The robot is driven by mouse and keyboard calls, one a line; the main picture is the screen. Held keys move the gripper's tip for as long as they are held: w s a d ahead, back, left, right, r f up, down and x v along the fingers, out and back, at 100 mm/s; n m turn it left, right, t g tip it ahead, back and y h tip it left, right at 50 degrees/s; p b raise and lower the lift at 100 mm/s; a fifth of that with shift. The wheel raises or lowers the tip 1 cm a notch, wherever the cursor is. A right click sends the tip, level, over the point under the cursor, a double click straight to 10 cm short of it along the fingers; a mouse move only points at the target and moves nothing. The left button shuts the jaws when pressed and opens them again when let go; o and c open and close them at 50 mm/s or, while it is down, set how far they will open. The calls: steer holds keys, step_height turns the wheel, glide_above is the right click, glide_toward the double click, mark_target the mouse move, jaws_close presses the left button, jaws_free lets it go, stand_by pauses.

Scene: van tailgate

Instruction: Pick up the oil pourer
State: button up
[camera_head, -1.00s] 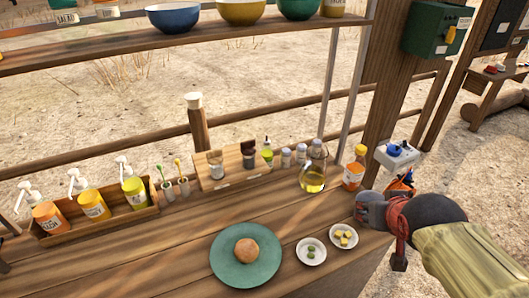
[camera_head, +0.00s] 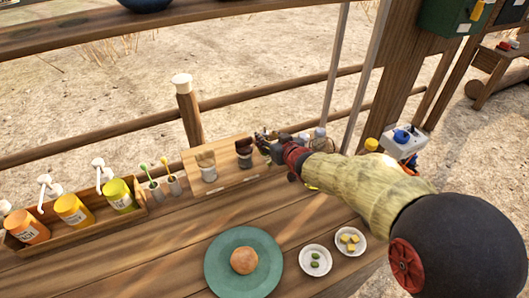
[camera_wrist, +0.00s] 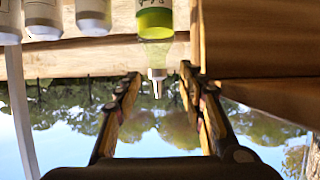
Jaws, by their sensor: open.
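The oil pourer (camera_wrist: 154,22) is a bottle of yellow-green liquid with a dark green label and a narrow metal spout. In the wrist view it appears upside down at the top centre, with its spout between the fingers. My gripper (camera_wrist: 159,78) is open, with one finger to either side of the spout and a visible gap on both sides. In the head view my gripper (camera_head: 265,140) is at the right end of the wooden rack, and my gripper and arm hide the pourer there.
Grey-capped shakers (camera_wrist: 93,14) stand beside the pourer. The wooden rack (camera_head: 226,181) holding two jars is close on its other side. A green plate (camera_head: 226,286) with a bun and two small dishes (camera_head: 315,272) stand nearer. Sauce pumps (camera_head: 73,210) fill a tray at left.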

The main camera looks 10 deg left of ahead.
mark_target(267, 135)
steer(key=b+x, duration=0.1)
steer(key=x, duration=0.3)
steer(key=shift+w+d, duration=0.1)
steer(key=shift+d, duration=0.05)
steer(key=shift+c, duration=0.8)
jaws_close()
